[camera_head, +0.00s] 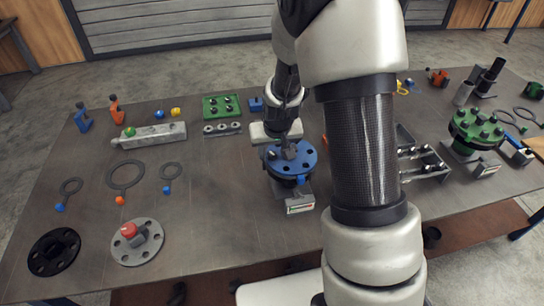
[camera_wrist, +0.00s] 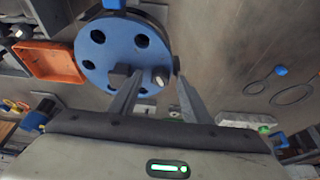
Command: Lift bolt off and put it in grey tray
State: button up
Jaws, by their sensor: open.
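The blue flange (camera_head: 303,160) with its ring of holes sits on a stand near the table's middle. It also shows in the wrist view (camera_wrist: 92,60). A bolt (camera_wrist: 161,75) with a pale end shows at the flange's edge, between the fingertips of my gripper (camera_wrist: 158,78). The fingers are apart on either side of it; whether either touches it I cannot tell. A dark bolt head (camera_wrist: 120,73) stands on the flange beside the left finger. In the head view my gripper (camera_head: 287,147) is over the flange. A grey tray (camera_head: 404,137) lies right of my arm, partly hidden by it.
An orange tray (camera_wrist: 60,62) is beside the flange in the wrist view. A green flange (camera_head: 476,128) stands at the right, a green block (camera_head: 221,106) behind left. A grey disc (camera_head: 137,242) and black ring (camera_head: 54,252) lie front left. Table between them and the stand is clear.

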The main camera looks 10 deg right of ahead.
grip_shut()
notch_tip(320, 180, up, 10)
dwell(0.7)
jog(key=shift+r, duration=0.1)
notch_tip(320, 180, up, 5)
jog(key=p, duration=0.3)
send_over(273, 155)
jog(key=shift+w, duration=0.1)
dwell(0.4)
